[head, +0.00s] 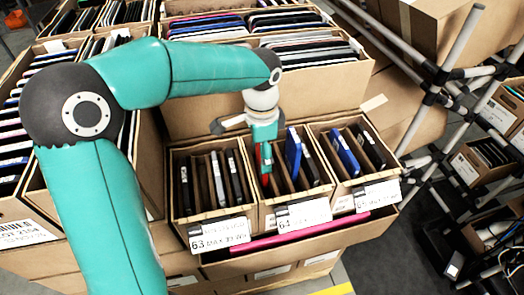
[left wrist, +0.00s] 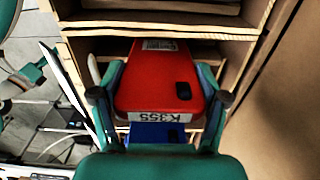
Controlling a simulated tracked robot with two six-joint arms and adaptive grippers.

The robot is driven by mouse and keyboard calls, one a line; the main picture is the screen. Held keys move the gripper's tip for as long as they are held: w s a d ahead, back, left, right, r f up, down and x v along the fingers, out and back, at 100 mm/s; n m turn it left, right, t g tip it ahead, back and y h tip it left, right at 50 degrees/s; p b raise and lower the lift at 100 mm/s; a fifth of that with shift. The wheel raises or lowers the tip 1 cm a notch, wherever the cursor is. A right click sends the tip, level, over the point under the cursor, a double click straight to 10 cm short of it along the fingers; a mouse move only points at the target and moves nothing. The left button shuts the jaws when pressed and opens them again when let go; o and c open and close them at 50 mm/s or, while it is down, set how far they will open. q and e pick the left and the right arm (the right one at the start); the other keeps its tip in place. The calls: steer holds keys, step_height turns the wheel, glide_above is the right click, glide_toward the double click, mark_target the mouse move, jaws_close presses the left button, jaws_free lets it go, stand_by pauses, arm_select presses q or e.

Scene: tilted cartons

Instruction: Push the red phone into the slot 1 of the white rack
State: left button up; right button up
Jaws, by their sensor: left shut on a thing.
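My left gripper (head: 264,142) reaches down over the middle small carton and is shut on the red phone (head: 266,158). In the left wrist view the red phone (left wrist: 158,78) sits between the two fingers of my left gripper (left wrist: 158,92), with a dark camera patch and a white label reading K35S. In the head view the phone stands roughly upright, its lower part among the dividers of the middle carton (head: 304,213). I cannot tell whether it touches the carton floor. No white rack is clearly visible; the slotted holders are brown cartons. My right gripper is not in view.
Blue phones (head: 293,153) stand right of the red phone in the same carton. The left carton (head: 212,217) and right carton (head: 380,183) hold more devices. A pink item (head: 290,233) lies below them. A pipe frame (head: 432,95) stands at the right.

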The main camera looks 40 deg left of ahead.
arm_select(q)
steer(key=o, duration=1.4)
steer(key=shift+f, duration=0.1)
step_height(320, 180, up, 17)
steer(key=p, duration=0.1)
steer(key=shift+a, duration=0.15)
